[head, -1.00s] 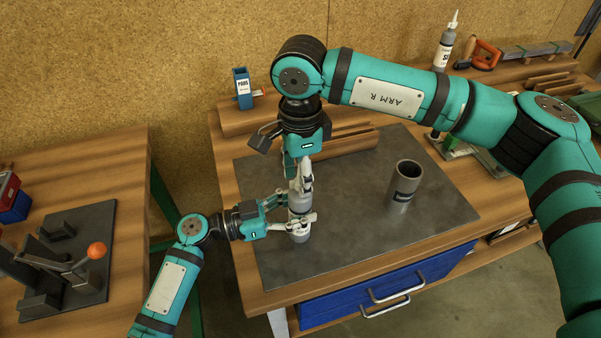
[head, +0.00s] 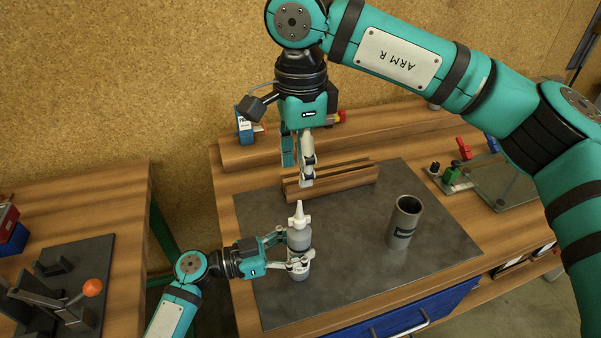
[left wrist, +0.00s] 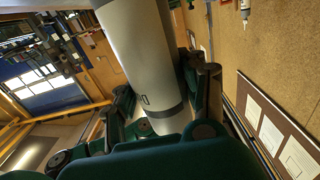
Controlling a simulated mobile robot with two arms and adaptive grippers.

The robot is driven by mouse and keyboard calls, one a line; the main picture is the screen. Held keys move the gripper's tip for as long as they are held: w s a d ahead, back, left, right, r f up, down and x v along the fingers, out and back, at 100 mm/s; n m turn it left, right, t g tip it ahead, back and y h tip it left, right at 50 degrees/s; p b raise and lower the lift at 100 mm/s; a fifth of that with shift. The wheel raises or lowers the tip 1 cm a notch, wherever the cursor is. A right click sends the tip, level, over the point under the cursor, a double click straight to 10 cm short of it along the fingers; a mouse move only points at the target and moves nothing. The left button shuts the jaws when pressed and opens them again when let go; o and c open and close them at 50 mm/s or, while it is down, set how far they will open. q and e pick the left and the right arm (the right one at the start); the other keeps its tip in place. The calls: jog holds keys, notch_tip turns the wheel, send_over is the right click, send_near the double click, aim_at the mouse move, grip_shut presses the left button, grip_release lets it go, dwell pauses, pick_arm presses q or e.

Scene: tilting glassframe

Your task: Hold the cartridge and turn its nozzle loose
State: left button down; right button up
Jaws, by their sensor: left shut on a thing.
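The grey cartridge (head: 299,240) stands upright above the dark mat, with its white tapered nozzle (head: 298,216) pointing up on its top. Whether the nozzle's thread is loose cannot be seen. My left gripper (head: 298,258) is shut around the cartridge's lower body from the left. In the left wrist view the cartridge (left wrist: 140,50) fills the middle as a large grey cylinder between the fingers. My right gripper (head: 301,178) points down above the nozzle, apart from it, with its fingers apart and nothing seen between them.
A grey open cylinder (head: 403,222) stands on the mat (head: 350,275) to the right. A wooden grooved block (head: 335,181) lies behind the cartridge. A blue box (head: 243,126) stands at the back left. A second bench with an orange-knobbed lever (head: 92,288) is at left.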

pick_arm(q)
jog(key=shift+f, duration=0.1)
jog(key=c, duration=0.6)
grip_release()
